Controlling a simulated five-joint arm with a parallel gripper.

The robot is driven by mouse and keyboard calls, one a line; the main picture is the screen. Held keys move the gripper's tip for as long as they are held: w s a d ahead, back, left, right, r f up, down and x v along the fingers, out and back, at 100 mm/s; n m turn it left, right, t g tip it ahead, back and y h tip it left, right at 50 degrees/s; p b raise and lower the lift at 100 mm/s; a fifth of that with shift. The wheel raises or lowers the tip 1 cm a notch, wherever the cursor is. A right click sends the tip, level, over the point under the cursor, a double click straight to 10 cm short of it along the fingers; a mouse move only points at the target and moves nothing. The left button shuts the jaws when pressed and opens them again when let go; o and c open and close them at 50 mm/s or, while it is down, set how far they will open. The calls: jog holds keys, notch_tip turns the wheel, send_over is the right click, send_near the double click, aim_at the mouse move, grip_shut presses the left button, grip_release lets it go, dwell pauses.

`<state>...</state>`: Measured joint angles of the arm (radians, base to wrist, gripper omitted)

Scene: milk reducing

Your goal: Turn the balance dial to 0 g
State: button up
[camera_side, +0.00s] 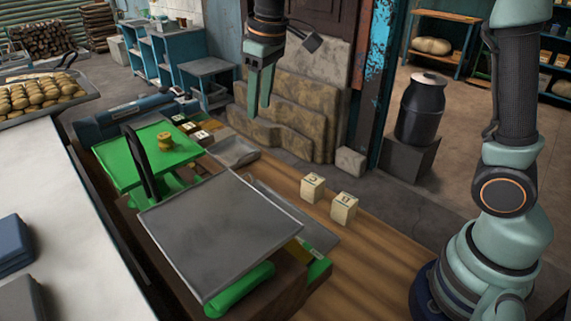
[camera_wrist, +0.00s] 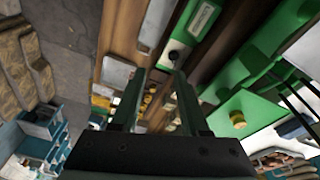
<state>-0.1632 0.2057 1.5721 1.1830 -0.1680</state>
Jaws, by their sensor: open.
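The balance is green, with a bare grey metal pan (camera_side: 222,232) at the front and a green pan (camera_side: 122,163) at the back carrying a brass weight (camera_side: 165,141). In the wrist view its green body (camera_wrist: 262,50) shows a small black knob (camera_wrist: 174,56) beside a pale label strip (camera_wrist: 202,20), which looks like the dial and scale; the reading is too small to tell. I cannot make out the knob in the side view. My gripper (camera_side: 259,100) hangs fingers down above the wooden bench, behind and right of the balance, open and empty. In the wrist view the knob shows beyond the fingertips (camera_wrist: 160,80).
Two pale lettered cubes (camera_side: 313,187) (camera_side: 344,208) stand on the wooden bench (camera_side: 385,250). A dark milk can (camera_side: 420,110) stands behind. The bench right of the cubes is clear.

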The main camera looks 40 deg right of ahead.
jog(key=w+a+f+n+g, duration=0.2)
jog(key=w+a+f, duration=0.45)
jog(key=f, duration=1.35)
jog(key=shift+w+d+f, duration=0.1)
jog(key=shift+w+f, duration=0.1)
jog(key=shift+f, duration=0.2)
grip_shut()
